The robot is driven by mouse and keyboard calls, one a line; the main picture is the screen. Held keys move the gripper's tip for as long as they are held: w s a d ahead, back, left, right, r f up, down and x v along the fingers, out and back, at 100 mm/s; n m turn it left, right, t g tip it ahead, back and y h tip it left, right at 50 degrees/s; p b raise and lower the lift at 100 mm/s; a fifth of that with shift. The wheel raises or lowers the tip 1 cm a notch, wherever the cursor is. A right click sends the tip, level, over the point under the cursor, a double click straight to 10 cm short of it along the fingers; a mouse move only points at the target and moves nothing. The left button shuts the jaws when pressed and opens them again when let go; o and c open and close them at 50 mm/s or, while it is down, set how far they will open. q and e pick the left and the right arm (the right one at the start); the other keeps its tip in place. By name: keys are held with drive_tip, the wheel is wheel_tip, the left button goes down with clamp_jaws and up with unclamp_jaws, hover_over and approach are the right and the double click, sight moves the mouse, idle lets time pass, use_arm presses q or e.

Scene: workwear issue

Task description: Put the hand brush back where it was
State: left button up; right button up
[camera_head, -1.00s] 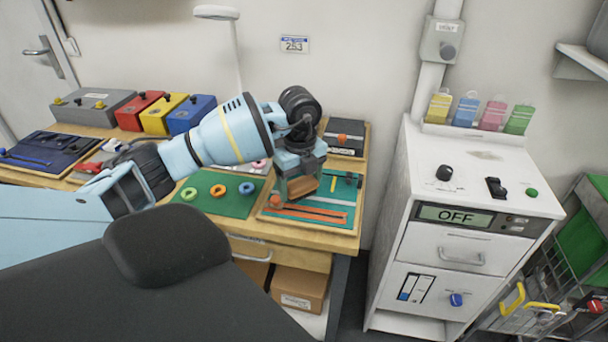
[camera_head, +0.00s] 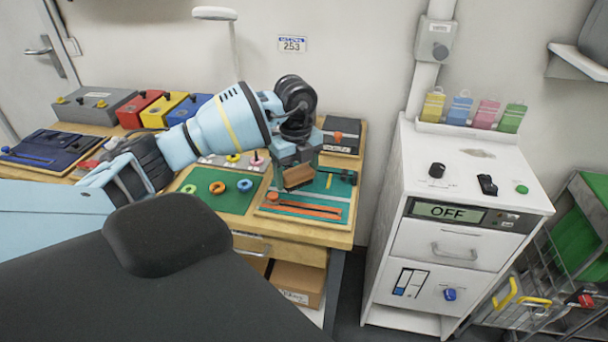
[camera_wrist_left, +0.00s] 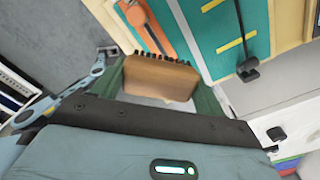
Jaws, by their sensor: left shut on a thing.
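The hand brush (camera_head: 298,177) is a brown wooden block with a row of dark bristles, best seen in the left wrist view (camera_wrist_left: 158,78). My left gripper (camera_head: 297,181) is shut on it and holds it tilted above the teal tool board (camera_head: 282,213). The board has a light wooden edge, yellow strips and a long orange tool (camera_head: 308,210). In the wrist view the brush sits between the greenish fingers, with the orange tool (camera_wrist_left: 147,27) beyond its bristles. Part of the board behind the gripper is hidden. My right gripper is out of view.
A green board with several coloured rings (camera_head: 228,201) lies left of the tool board. A black-topped box (camera_head: 342,136) stands behind. Red, yellow and blue boxes line the back left. A white cabinet (camera_head: 450,200) stands right, across a gap.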

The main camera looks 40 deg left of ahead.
use_arm(q)
drive_tip(key=shift+s+d+m, duration=0.1)
drive_tip(key=shift+d+m, duration=0.5)
drive_tip(key=shift+m, duration=0.5)
drive_tip(key=s+d+n, duration=0.5)
drive_tip(key=d+n, duration=0.5)
drive_tip(key=n, duration=0.1)
drive_tip(key=s+d+f+n, duration=0.1)
drive_tip(key=s+d+n, duration=0.3)
drive_tip(key=d+n, duration=0.5)
drive_tip(key=n, duration=0.3)
drive_tip(key=shift+s+d, duration=0.35)
drive_tip(key=shift+s, duration=0.05)
